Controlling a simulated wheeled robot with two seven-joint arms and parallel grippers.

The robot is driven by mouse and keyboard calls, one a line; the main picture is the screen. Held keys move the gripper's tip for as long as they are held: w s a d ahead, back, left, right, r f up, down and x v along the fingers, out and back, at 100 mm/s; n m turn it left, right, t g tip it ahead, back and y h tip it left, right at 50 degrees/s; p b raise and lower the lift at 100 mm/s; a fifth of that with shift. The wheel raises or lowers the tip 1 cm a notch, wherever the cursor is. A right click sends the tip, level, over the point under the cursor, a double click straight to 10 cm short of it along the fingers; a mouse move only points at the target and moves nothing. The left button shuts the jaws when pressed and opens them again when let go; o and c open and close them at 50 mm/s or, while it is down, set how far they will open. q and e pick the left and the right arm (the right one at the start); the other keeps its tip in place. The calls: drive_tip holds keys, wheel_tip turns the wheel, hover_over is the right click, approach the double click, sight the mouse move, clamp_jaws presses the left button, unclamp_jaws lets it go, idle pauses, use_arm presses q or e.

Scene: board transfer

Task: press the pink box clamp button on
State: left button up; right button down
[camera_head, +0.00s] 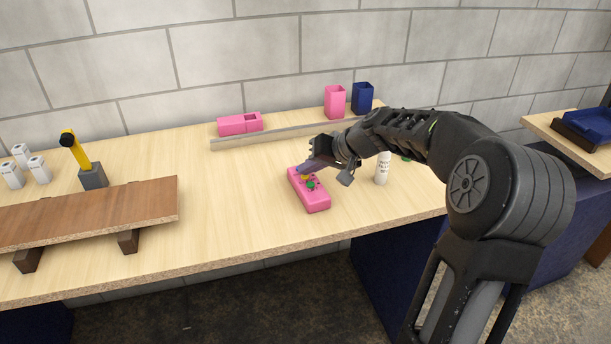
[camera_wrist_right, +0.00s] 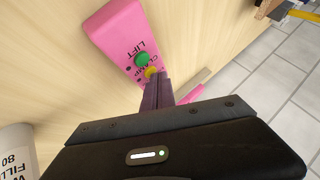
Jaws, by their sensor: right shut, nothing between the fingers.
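The pink box (camera_head: 317,204) lies on the wooden table, with a green button (camera_head: 311,185) and a yellow button (camera_head: 305,177) on top. In the right wrist view the pink box (camera_wrist_right: 118,30) carries the words LIFT and CLAMP; the green button (camera_wrist_right: 142,59) is by LIFT and the yellow button (camera_wrist_right: 150,72) is by CLAMP. My right gripper (camera_head: 304,169) is shut and empty. In the wrist view its fingertips (camera_wrist_right: 156,78) are right at the yellow button and partly cover it; whether they touch or press it I cannot tell. My left gripper is not in view.
A white bottle (camera_head: 382,168) stands right of the pink box. A wooden rail (camera_head: 270,135) runs behind it, near pink and navy containers (camera_head: 362,97). A brown board (camera_head: 90,212) on supports and a yellow-handled tool (camera_head: 75,150) are at left. The table between is clear.

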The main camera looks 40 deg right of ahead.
sight(309, 177)
drive_tip(key=shift+r+p, duration=0.5)
drive_tip(key=shift+r, duration=0.4)
drive_tip(key=shift+r+p, duration=2.05)
drive_tip(key=shift+r, duration=0.85)
